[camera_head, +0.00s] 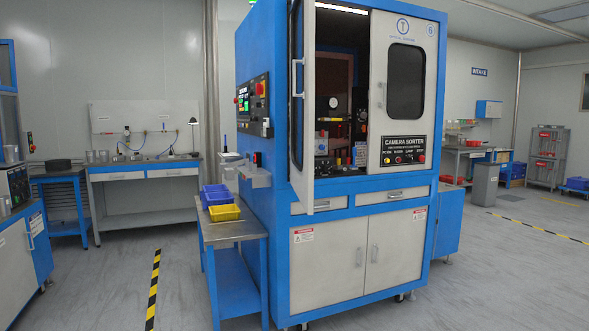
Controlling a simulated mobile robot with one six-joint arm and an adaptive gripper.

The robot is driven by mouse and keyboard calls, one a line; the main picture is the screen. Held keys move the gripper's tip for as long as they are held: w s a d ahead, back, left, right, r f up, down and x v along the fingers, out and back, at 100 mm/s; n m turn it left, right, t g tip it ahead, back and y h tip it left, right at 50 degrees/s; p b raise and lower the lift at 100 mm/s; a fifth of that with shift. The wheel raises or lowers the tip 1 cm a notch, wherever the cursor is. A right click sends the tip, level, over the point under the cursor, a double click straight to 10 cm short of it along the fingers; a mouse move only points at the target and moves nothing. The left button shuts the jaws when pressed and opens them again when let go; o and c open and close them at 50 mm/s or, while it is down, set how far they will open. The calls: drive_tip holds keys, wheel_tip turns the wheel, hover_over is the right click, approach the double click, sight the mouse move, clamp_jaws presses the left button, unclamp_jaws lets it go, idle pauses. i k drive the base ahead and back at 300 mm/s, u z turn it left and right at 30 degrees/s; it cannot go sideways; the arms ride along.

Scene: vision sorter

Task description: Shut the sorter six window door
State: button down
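The camera sorter (364,199) is a tall blue and grey cabinet in the middle of the head view, marked with a 6 at its top right. Its left window door (308,85) stands swung open towards me, seen nearly edge-on, with a vertical handle on it. The opening behind it shows the lit machine inside. The right window door (404,90) is shut, with a dark window, a handle at its left side and a button panel below. My gripper is not in view.
A blue side table (238,236) with blue bins (216,195) and a yellow bin (224,212) stands against the sorter's left side. A workbench (145,172) is at the back left. The floor in front is clear, with black-yellow tape (153,290) at left.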

sight(302, 13)
drive_tip(key=u, duration=0.6)
drive_tip(key=i, duration=1)
